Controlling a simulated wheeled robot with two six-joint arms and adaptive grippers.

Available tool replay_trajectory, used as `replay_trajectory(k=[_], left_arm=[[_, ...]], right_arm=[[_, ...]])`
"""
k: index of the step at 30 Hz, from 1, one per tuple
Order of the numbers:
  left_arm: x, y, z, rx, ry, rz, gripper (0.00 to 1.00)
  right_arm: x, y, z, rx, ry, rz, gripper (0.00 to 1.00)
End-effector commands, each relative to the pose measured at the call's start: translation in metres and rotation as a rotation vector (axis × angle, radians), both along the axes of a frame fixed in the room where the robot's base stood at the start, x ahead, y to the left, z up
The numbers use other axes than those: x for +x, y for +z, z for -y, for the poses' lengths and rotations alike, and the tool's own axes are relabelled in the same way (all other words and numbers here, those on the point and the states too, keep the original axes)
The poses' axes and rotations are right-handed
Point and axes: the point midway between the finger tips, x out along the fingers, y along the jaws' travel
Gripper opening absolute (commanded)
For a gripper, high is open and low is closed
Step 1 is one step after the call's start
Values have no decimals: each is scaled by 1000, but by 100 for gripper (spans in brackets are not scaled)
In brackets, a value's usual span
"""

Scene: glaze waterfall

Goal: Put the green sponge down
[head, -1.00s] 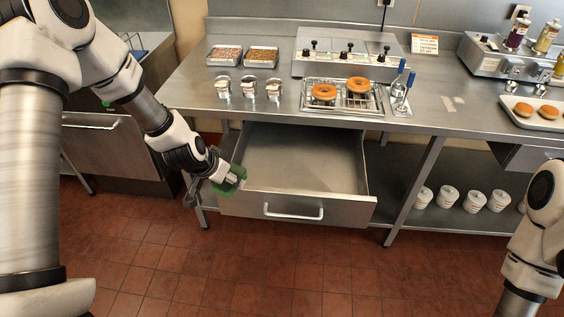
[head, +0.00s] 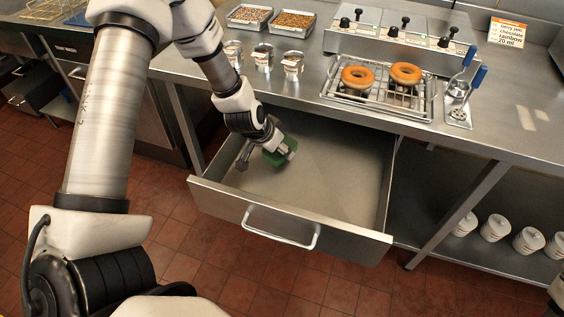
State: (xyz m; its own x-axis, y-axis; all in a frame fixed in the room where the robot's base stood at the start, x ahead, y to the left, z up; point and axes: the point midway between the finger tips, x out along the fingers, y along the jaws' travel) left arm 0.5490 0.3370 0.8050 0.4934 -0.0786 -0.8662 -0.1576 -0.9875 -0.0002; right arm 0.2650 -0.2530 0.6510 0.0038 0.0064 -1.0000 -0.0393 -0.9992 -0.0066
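The green sponge (head: 275,157) is in my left gripper (head: 268,154), inside the open drawer (head: 330,185) near its left back part. The gripper's fingers lie on either side of the sponge and partly hide it. The sponge is low, close to the drawer floor; whether it touches the floor cannot be told. My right gripper is out of view.
The drawer's front wall and handle (head: 282,232) stick out over the tiled floor. On the counter above are metal cups (head: 263,60), a rack (head: 375,92) with two doughnuts (head: 405,73) and sprinkle trays (head: 292,23). The rest of the drawer is empty.

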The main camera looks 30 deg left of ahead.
Motion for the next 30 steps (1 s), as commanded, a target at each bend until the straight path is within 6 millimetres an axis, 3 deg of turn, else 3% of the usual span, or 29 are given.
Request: replay_trajectory(k=[7,18,19,20,21,30], left_arm=[[0,-41,0,1,-1,-2,36],[0,-46,0,0,0,0,36],[0,-44,0,0,0,1,69],[0,-44,0,0,0,1,80],[0,-44,0,0,0,1,84],[0,-42,0,0,0,1,84]], right_arm=[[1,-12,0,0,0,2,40],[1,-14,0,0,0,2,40],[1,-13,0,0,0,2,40],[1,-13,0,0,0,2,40],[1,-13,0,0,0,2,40],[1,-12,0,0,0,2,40]])
